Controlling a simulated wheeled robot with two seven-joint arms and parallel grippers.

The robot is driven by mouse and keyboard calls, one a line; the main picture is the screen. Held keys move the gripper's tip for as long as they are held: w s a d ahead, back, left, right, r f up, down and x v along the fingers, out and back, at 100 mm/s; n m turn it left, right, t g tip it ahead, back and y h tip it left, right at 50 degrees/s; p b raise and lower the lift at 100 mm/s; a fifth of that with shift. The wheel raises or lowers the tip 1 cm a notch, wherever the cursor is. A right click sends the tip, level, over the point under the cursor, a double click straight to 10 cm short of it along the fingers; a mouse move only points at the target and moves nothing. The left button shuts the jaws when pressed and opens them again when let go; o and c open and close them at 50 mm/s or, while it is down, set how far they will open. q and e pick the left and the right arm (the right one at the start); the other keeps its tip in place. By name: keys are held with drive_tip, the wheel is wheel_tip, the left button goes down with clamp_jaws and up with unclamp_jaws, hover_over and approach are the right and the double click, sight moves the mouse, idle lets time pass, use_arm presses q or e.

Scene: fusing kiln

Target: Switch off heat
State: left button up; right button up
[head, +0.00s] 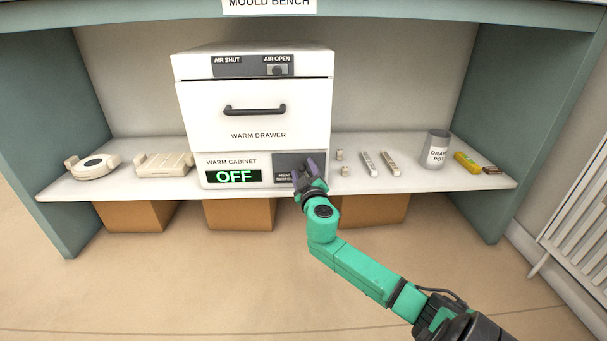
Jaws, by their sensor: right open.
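The white warm cabinet (255,116) stands on the bench shelf, with a closed drawer labelled WARM DRAWER on its front. Its green display (234,177) reads OFF. The dark heat switch panel (285,163) is at the lower right of the front, and its label and switch are partly hidden by my gripper. My right gripper (304,168) is open, with its fingers in front of the panel. I cannot tell whether they touch it. My left gripper is not in view.
On the shelf (350,185), two cream moulds (165,164) (92,167) sit left of the cabinet. Small bars (391,162), a grey DRAIN POT (436,149) and a yellow item (466,161) sit to the right. Brown boxes (240,215) stand below. An air slider (277,69) tops the cabinet front.

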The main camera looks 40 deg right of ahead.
clamp_jaws()
drive_tip(key=shift+w+a+n+p, duration=0.2)
drive_tip(key=shift+a+n+p, duration=0.15)
drive_tip(key=shift+n+p, duration=0.8)
drive_tip(key=shift+w+a+f+n+g, duration=0.1)
drive_tip(key=shift+f+n+g, duration=0.25)
drive_tip(key=shift+n, duration=0.2)
drive_tip(key=shift+f, duration=0.1)
unclamp_jaws()
